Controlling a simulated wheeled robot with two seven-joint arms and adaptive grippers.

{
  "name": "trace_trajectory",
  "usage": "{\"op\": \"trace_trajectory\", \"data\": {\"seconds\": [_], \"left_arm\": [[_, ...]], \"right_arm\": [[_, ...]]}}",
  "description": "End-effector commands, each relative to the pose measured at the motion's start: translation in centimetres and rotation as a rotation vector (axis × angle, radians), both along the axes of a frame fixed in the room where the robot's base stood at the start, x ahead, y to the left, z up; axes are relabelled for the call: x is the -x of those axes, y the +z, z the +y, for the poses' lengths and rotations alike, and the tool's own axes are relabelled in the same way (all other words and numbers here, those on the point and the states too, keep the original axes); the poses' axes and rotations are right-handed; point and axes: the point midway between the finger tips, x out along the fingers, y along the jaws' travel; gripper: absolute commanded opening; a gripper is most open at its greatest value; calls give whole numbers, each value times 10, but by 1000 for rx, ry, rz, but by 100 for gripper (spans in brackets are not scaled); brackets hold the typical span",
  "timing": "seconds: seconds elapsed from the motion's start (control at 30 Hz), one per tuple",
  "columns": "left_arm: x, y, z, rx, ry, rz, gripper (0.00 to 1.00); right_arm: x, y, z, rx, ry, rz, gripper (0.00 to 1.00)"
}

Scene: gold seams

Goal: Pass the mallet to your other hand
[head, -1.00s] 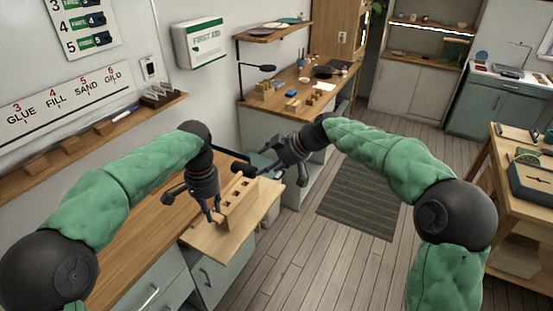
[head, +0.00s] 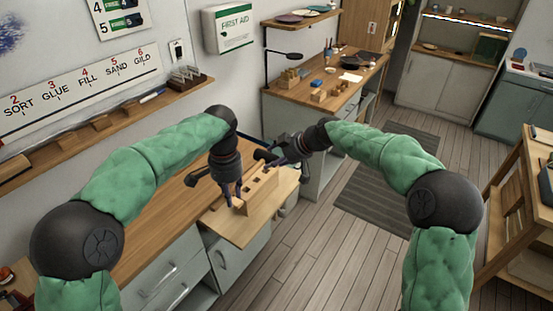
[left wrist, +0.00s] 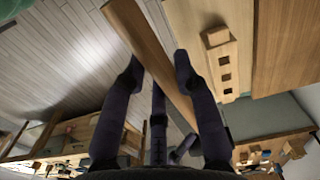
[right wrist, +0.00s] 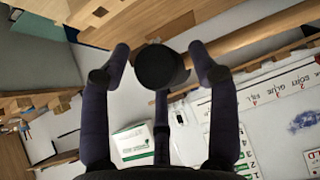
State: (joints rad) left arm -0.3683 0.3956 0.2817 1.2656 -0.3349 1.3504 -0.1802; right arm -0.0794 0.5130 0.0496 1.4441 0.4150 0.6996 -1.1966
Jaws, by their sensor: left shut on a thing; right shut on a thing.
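The mallet shows in the right wrist view as a dark round head (right wrist: 162,67) with a wooden handle (right wrist: 262,32) running to the upper right. My right gripper (right wrist: 165,62) is shut on the head, one finger on each side. In the head view my left gripper (head: 234,193) and right gripper (head: 270,158) are close together above the bench end; the mallet is mostly hidden there.
A wooden rack with square holes (head: 262,192) stands on the pull-out board (head: 238,228) right by the grippers; it also shows in the left wrist view (left wrist: 226,70). A back counter (head: 335,90) holds small items. Open floor (head: 330,240) lies to the right.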

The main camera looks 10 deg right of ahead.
Motion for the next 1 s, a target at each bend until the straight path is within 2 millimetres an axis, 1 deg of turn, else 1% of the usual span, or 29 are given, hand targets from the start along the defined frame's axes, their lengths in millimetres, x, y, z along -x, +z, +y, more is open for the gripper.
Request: {"op": "trace_trajectory", "data": {"seconds": [0.03,0.07,0.1,0.13,0.23,0.27,0.3,0.33,0.37,0.63,0.77,0.87,0.97,1.0], "left_arm": [[-2,3,0,5,3,-11,0],[-2,3,0,5,3,-12,0],[-3,4,-1,6,3,-13,0],[-3,4,-1,7,3,-14,0],[-4,4,-1,7,4,-16,0],[-4,4,-1,8,4,-17,35],[-4,4,-1,8,4,-17,46],[-3,4,-1,8,4,-17,55],[-3,4,-1,7,4,-16,57],[-2,2,0,4,3,-9,57],[-2,7,0,4,3,-10,57],[-3,18,-1,5,3,-11,57],[-3,35,-1,5,2,-12,57],[-3,44,-1,6,2,-13,57]], "right_arm": [[2,-3,1,1,6,8,33],[2,-3,2,1,6,9,24],[3,-4,2,1,7,10,13],[3,-4,2,1,8,10,8],[4,-5,3,1,10,13,7],[4,-4,3,1,10,13,7],[4,-4,3,0,11,13,7],[4,-4,3,1,10,13,7],[4,-4,3,1,10,13,7],[2,-2,1,0,6,7,7],[2,-2,1,0,4,5,7],[1,-1,1,0,4,5,7],[1,-1,1,0,4,5,7],[1,-1,1,0,4,5,7]]}}
